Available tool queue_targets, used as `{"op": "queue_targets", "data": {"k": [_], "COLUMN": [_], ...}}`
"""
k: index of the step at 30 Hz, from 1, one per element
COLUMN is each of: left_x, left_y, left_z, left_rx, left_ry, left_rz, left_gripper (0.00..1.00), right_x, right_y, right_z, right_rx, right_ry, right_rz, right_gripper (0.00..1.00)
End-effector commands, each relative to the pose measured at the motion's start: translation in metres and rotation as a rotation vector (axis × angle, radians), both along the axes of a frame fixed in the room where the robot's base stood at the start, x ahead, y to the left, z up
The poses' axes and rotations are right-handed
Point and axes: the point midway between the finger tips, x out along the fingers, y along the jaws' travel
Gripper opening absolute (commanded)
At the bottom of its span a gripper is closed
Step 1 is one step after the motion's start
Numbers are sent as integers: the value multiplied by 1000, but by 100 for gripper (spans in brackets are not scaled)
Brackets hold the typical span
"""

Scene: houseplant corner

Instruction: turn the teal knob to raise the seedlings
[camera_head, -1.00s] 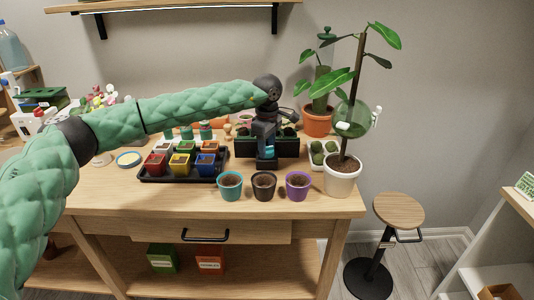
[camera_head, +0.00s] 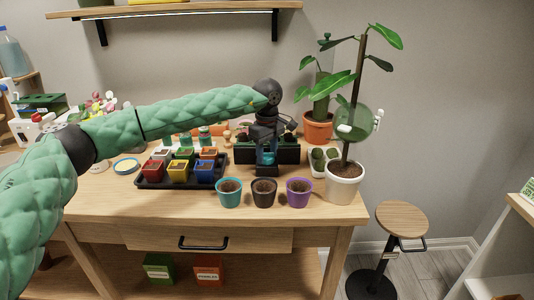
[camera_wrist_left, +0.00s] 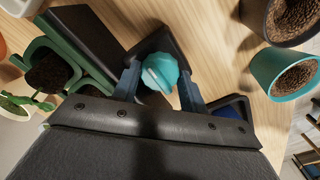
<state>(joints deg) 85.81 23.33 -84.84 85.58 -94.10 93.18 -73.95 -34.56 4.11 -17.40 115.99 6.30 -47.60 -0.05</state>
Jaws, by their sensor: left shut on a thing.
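The teal knob (camera_wrist_left: 160,72) has a scalloped edge and a pale bar across its face. In the left wrist view it sits between the two fingers of my left gripper (camera_wrist_left: 160,88), which is shut on it. In the head view the left gripper (camera_head: 266,153) is at the front of a dark box (camera_head: 291,153), with a bit of the teal knob (camera_head: 268,158) showing. A green pot with soil and a seedling (camera_wrist_left: 45,102) shows beside the box in the left wrist view. My arm hides much of the box's top. My right gripper is out of view.
Teal (camera_head: 229,193), dark (camera_head: 264,193) and purple (camera_head: 299,193) soil pots stand just in front. A black tray (camera_head: 150,184) of coloured pots is to the left. A tall plant in a white pot (camera_head: 344,187) stands close on the right. The table's front strip is clear.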

Motion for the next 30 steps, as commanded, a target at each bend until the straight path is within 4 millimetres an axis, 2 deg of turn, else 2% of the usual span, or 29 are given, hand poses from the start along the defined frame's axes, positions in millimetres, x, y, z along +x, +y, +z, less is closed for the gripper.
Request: {"op": "queue_targets", "data": {"k": [2, 3, 4, 5, 16, 30], "left_x": [1, 1, 1, 1, 1, 1], "left_y": [0, 0, 0, 0, 0, 0], "left_z": [1, 1, 1, 1, 6, 69], "left_rx": [-1, -1, -1, -1, -1, 0], "left_ry": [-2, -2, -2, -2, -2, -1], "left_rz": [1, 1, 2, 2, 1, 1], "left_gripper": [20, 45, 51, 52, 52, 52], "right_x": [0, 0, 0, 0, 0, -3], "right_y": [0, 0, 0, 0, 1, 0], "right_z": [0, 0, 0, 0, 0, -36], "right_rx": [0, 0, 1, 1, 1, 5], "right_ry": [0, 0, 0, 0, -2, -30], "right_rz": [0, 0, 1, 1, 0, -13], "right_gripper": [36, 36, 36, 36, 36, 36]}}
